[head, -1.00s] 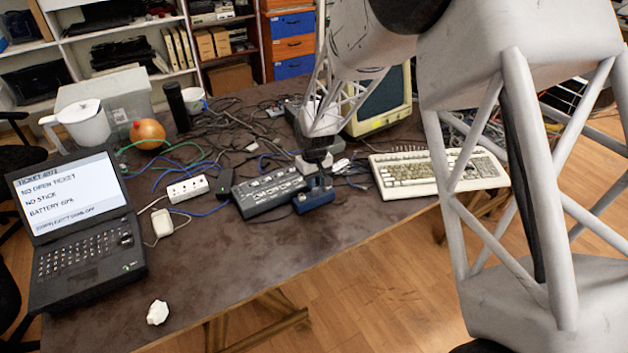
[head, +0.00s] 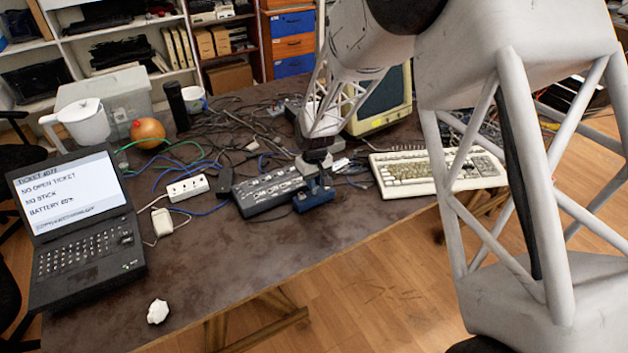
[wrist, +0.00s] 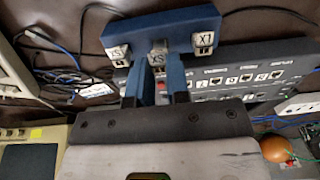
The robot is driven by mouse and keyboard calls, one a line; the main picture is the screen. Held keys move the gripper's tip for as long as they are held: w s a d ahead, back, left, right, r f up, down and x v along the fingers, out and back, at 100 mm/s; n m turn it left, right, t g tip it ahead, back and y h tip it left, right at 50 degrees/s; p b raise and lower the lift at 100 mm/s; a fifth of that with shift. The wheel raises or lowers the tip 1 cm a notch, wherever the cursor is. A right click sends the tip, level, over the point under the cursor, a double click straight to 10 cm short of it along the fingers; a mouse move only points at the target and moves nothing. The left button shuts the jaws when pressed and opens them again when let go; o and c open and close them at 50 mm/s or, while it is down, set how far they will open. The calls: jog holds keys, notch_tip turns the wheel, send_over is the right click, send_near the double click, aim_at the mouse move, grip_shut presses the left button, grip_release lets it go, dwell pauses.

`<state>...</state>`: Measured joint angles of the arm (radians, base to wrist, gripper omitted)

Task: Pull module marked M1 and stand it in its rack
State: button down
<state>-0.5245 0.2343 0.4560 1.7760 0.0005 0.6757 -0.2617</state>
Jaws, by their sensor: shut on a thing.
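My gripper (wrist: 161,84) is shut on a small module in the wrist view. Its blue fingers hide most of the module, and I cannot read an M1 mark on it. The fingers point at the middle of the blue rack (wrist: 135,32), which carries white-labelled blocks; the lettering looks upside down. In the head view the gripper (head: 314,183) is just above and behind the blue rack (head: 316,198). I cannot tell whether the module touches the rack. The dark switch (head: 266,190) lies left of the rack; its row of numbered ports shows in the wrist view (wrist: 245,75).
A beige keyboard (head: 430,172) lies right of the rack, with a monitor (head: 385,105) behind. A white power strip (head: 188,188), loose cables and an open laptop (head: 85,245) are to the left. The front of the table (head: 235,265) is mostly clear.

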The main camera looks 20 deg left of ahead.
jog(key=shift+f, duration=0.9)
dwell(0.8)
jog(key=c, duration=1)
grip_release()
jog(key=shift+r, duration=0.1)
jog(key=shift+r, duration=3.85)
